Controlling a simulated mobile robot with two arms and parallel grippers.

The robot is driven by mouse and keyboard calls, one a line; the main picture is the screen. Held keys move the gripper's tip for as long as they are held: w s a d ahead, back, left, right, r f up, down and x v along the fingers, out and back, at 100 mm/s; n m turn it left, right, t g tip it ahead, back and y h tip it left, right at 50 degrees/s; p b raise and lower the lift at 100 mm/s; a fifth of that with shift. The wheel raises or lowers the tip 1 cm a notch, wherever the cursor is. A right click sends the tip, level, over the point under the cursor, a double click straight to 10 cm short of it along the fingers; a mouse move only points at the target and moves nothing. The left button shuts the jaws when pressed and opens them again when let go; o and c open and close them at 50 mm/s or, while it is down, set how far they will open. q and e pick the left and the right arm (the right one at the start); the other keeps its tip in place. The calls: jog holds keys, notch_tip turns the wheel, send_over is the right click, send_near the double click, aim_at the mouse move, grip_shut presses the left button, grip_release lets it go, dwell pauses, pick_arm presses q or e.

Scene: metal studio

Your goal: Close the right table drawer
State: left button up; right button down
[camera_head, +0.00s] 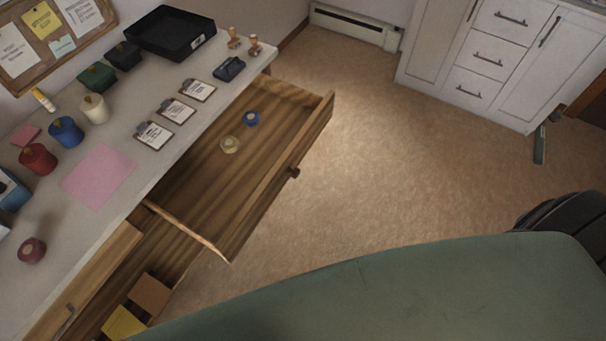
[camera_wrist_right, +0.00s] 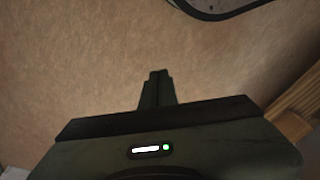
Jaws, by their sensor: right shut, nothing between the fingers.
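The right table drawer (camera_head: 205,185) is wooden and pulled far out from the table in the head view. Its front panel (camera_head: 280,170) carries a small dark knob (camera_head: 294,172) and faces the open floor. A blue roll (camera_head: 252,118) and a pale yellow roll (camera_head: 229,144) lie inside. My right gripper (camera_wrist_right: 158,74) is shut and empty, over bare floor in the right wrist view. A wooden edge (camera_wrist_right: 292,112) shows at the right there; I cannot tell which part it belongs to. I cannot make out my right gripper in the head view. My left gripper is not in view.
The tabletop (camera_head: 125,165) holds a black tray (camera_head: 170,33), clipboards, stamps and several coloured pots. A second drawer space at lower left holds a brown box (camera_head: 150,294) and a yellow item (camera_head: 123,323). White cabinets (camera_head: 490,55) stand at upper right. The floor (camera_head: 380,150) between is clear.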

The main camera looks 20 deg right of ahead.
jog(key=w+d+r+m+t+y+b, duration=0.1)
jog(key=w+d+r+m+t+b, duration=0.15)
jog(key=w+r, duration=0.4)
jog(key=w+d+r+m+t+y+b, duration=0.1)
jog(key=w+d+r+m+b, duration=0.2)
jog(key=w, duration=0.7)
jog(key=w+a+r+m+t+y+b, duration=0.1)
jog(key=w+a+r+y, duration=0.15)
jog(key=r, duration=0.45)
jog(key=w+a+r+t+y+b, duration=0.1)
jog(key=w+r+b, duration=0.15)
jog(key=r, duration=0.55)
jog(key=w+a+r+m+t+y+b, duration=0.1)
jog(key=w+a+r+y, duration=0.15)
jog(key=r, duration=0.45)
jog(key=w+r+p+x, duration=0.1)
jog(key=x, duration=1.2)
jog(key=shift+w+h, duration=0.3)
jog(key=shift+w, duration=0.15)
jog(key=shift+d+r+n, duration=0.1)
jog(key=shift+n, duration=0.15)
